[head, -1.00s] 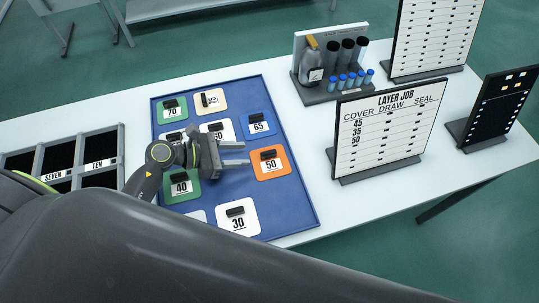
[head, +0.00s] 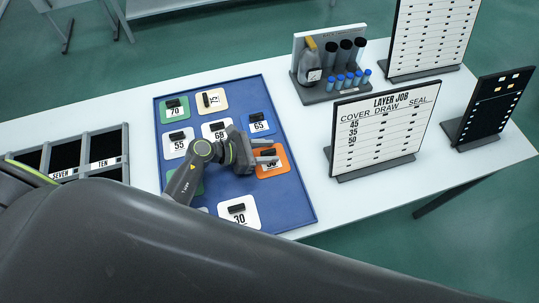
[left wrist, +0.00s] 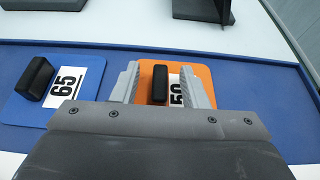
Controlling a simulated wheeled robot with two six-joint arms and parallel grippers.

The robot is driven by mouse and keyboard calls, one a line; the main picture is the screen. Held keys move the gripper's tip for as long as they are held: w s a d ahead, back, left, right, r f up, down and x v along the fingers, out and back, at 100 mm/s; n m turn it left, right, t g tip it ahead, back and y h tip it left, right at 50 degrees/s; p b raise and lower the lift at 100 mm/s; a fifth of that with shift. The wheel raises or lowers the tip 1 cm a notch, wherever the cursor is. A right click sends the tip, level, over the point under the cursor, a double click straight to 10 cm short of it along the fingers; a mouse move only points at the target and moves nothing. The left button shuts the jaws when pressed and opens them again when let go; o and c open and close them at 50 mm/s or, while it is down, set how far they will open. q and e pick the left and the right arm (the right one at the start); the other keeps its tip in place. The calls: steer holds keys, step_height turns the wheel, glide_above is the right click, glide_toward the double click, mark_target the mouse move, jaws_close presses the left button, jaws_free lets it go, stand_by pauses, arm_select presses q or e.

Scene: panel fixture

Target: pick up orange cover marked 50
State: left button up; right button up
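The orange cover marked 50 (head: 271,170) lies on the blue tray (head: 296,211), near its right edge. It has a black block handle on top. In the left wrist view the orange cover (left wrist: 191,72) shows between and under the two grey fingers, with its black handle (left wrist: 160,84) in the gap between them. My left gripper (head: 265,157) is open over the cover, and its fingers partly hide the cover in the head view. The fingers do not visibly touch the handle. My right gripper is not in view.
Blue cover 65 (head: 258,124) lies close by, also in the left wrist view (left wrist: 55,88). White cover 30 (head: 238,212) and several other covers share the tray. The LAYER JOB board (head: 384,127) stands to the right. A compartment box (head: 125,150) is at left.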

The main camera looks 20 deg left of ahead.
arm_select(q)
jaws_close()
steer(key=shift+r, duration=0.1)
